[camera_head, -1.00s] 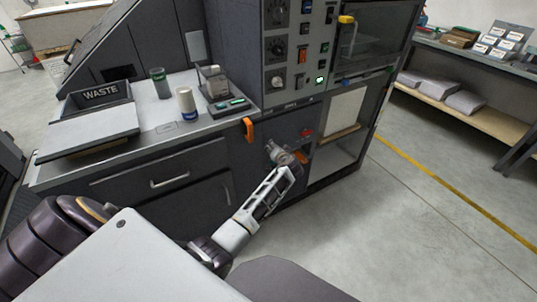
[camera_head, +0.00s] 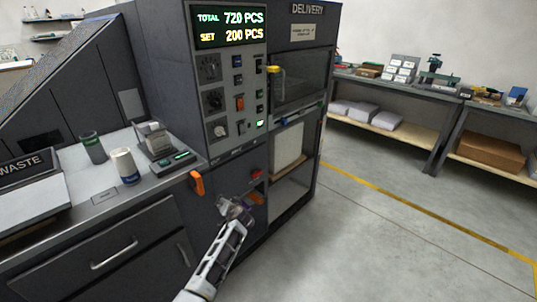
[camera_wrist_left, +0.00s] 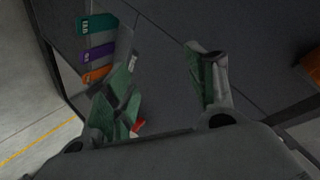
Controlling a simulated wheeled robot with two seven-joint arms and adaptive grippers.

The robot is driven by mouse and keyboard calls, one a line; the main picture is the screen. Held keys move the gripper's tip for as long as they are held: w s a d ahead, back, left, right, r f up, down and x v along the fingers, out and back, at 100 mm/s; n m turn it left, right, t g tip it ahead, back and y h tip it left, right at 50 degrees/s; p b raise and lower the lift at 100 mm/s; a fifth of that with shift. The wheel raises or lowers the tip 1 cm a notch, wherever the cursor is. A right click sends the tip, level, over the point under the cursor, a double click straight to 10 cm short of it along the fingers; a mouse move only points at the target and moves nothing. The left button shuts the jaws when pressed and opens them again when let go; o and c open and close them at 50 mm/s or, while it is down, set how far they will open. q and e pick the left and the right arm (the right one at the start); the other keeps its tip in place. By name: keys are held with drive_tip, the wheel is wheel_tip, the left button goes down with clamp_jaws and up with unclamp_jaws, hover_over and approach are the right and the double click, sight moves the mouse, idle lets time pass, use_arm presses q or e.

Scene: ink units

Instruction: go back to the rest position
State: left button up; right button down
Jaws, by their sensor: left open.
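My left gripper (camera_head: 236,207) is in front of the dark lower panel of the machine (camera_head: 205,180), near the red and orange parts on that panel. In the left wrist view, its two green-padded fingers (camera_wrist_left: 165,82) are spread apart with nothing between them. The dark panel lies behind the fingers. Green, purple and orange tags (camera_wrist_left: 97,52) show beside the left finger, and a small red part (camera_wrist_left: 137,127) shows low by it. My right gripper is in neither view.
An orange handle (camera_head: 197,182) sticks out at the counter's corner, left of my gripper. Open floor (camera_head: 390,235) with a yellow line lies to the right.

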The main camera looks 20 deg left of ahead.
use_arm(q)
drive_tip(key=s+d+f+m+g+h+p, duration=0.1)
drive_tip(key=s+d+f+h+p, duration=0.2)
drive_tip(key=s+f, duration=0.45)
drive_tip(key=s+d+f+m+g+h+p, duration=0.1)
drive_tip(key=s+d+f+g+p, duration=0.1)
drive_tip(key=s+f+p, duration=0.4)
drive_tip(key=s+d+f+m+g+h+p, duration=0.1)
drive_tip(key=s+d+f+p, duration=0.15)
drive_tip(key=s+f, duration=0.6)
drive_tip(key=s+d+f+g+h+p, duration=0.1)
drive_tip(key=s+p, duration=0.4)
drive_tip(key=s, duration=1.5)
drive_tip(key=s+d+f+g+h+p, duration=0.2)
drive_tip(key=s+p, duration=0.3)
drive_tip(key=s, duration=1.5)
drive_tip(key=shift+d+f+g, duration=0.4)
drive_tip(key=shift+f+g, duration=0.2)
drive_tip(key=shift+f, duration=0.25)
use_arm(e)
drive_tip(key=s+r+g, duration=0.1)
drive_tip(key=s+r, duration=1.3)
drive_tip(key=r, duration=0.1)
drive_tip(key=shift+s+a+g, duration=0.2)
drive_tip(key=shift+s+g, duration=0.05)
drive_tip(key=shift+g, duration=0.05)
